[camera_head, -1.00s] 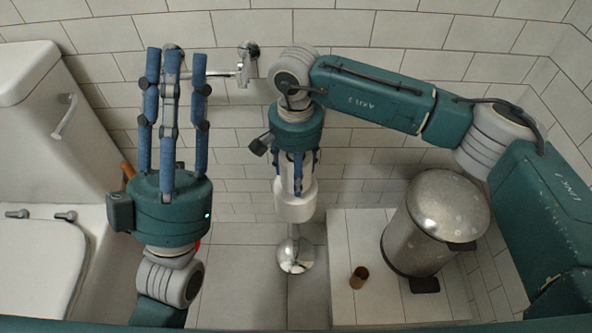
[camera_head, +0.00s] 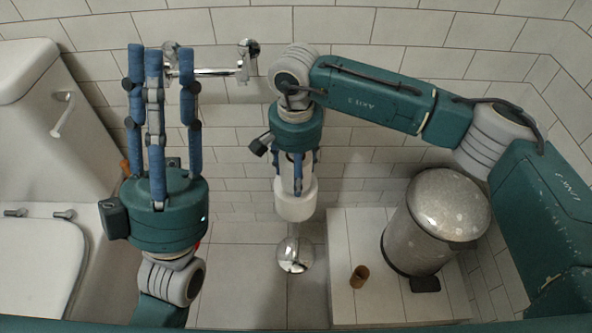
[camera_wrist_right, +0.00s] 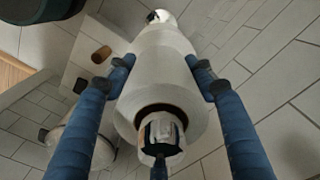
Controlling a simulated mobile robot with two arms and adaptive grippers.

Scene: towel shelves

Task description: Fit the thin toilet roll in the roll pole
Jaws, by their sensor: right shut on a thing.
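The white toilet roll (camera_head: 295,203) is held upright by my right gripper (camera_head: 297,185), whose blue fingers are closed around its upper part. The roll pole (camera_head: 294,256) is chrome, with a round base showing directly below the roll. In the right wrist view the roll (camera_wrist_right: 200,112) lies between the fingers of my right gripper (camera_wrist_right: 160,75). A shiny metal end shows inside its brown core, so the pole appears to pass through it. How far down the roll sits is hard to tell. My left gripper (camera_head: 158,85) is open and empty, fingers up, left of the roll.
A chrome wall holder (camera_head: 215,72) is behind my left fingers. A toilet (camera_head: 35,250) stands at the left. A metal pedal bin (camera_head: 425,235) and a small brown cardboard tube (camera_head: 359,276) are on a tiled ledge (camera_head: 342,235) at the right.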

